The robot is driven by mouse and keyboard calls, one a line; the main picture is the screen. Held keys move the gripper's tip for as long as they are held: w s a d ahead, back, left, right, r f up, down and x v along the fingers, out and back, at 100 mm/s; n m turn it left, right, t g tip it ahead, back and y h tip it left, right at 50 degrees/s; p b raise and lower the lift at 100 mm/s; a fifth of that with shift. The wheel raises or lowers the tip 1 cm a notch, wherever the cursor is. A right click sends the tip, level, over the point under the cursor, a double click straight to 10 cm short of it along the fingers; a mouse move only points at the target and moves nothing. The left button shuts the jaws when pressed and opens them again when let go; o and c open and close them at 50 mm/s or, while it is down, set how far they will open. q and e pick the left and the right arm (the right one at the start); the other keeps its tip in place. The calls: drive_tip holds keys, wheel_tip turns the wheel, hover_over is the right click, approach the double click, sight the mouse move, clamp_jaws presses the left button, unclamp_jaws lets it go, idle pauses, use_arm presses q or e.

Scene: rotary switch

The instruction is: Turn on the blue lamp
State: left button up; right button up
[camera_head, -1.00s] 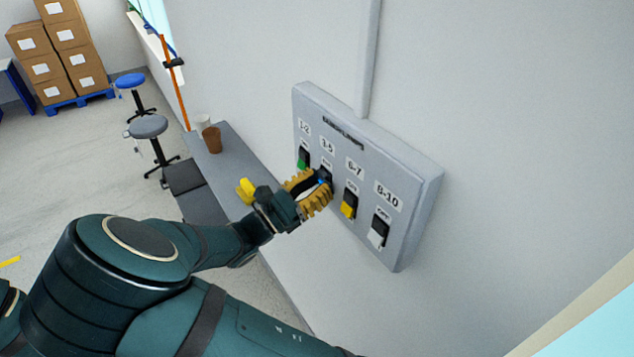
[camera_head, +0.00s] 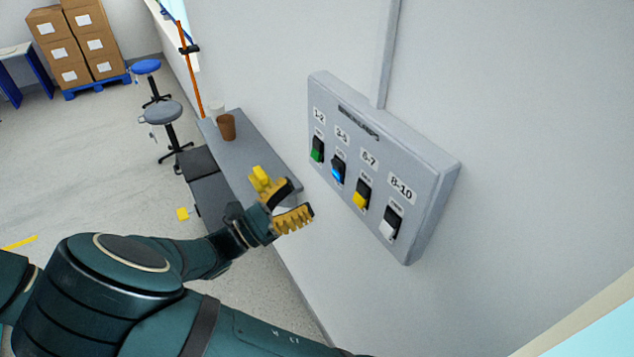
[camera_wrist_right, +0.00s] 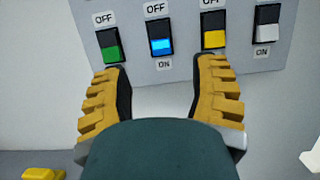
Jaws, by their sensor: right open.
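A grey switch panel (camera_head: 430,195) on the wall carries a row of coloured rocker switches. The blue switch (camera_head: 338,171) is second from the left and glows bright blue at its lower half. My right gripper (camera_head: 288,204) is open and empty, in front of and below the panel, apart from the switches. In the right wrist view its two yellow-padded fingers (camera_wrist_right: 160,68) stand wide on either side below the blue switch. My left gripper is out of view. No separate lamp shows.
The green switch (camera_wrist_right: 111,46) and yellow switch (camera_wrist_right: 214,32) have OFF labels; the white switch (camera_wrist_right: 267,25) shows ON. A grey bench (camera_head: 240,152) with a brown cup (camera_head: 227,127) and a yellow object (camera_head: 261,178) runs along the wall. Stools stand farther back.

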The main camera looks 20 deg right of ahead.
drive_tip(key=v, duration=0.3)
drive_tip(key=shift+a, duration=0.2)
idle(0.4)
